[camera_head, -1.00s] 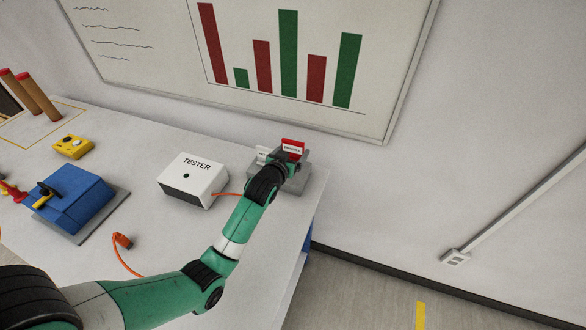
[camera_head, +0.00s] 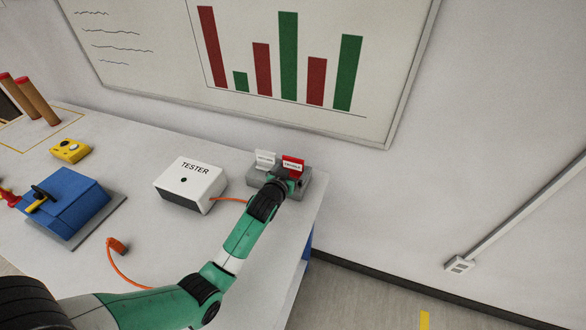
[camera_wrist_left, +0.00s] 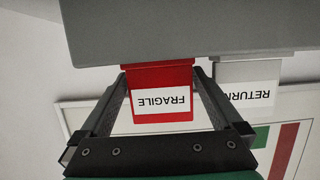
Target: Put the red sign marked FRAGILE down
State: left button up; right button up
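The red sign marked FRAGILE (camera_head: 292,164) stands upright at the right part of a grey block (camera_head: 256,179). In the left wrist view, which is upside down, the red sign (camera_wrist_left: 160,77) rises from behind the edge of the block (camera_wrist_left: 190,27). I cannot see whether its foot is fully seated there. My left gripper (camera_wrist_left: 161,76) has one finger on each side edge of the sign, close to its foot, and appears shut on it. In the head view, my left gripper (camera_head: 290,178) is in front of the sign. My right gripper is not in view.
A white RETURN sign (camera_head: 265,158) stands just left of the red one, also seen in the wrist view (camera_wrist_left: 245,90). A white TESTER box (camera_head: 190,184) is further left, with an orange cable. The table's right edge is close to the block.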

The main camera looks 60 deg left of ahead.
pick_arm(q)
jog(key=p+v, duration=0.4)
jog(key=v, duration=0.7)
jog(key=shift+s+d, duration=0.15)
jog(key=shift+s, duration=0.15)
jog(key=shift+r, duration=0.1)
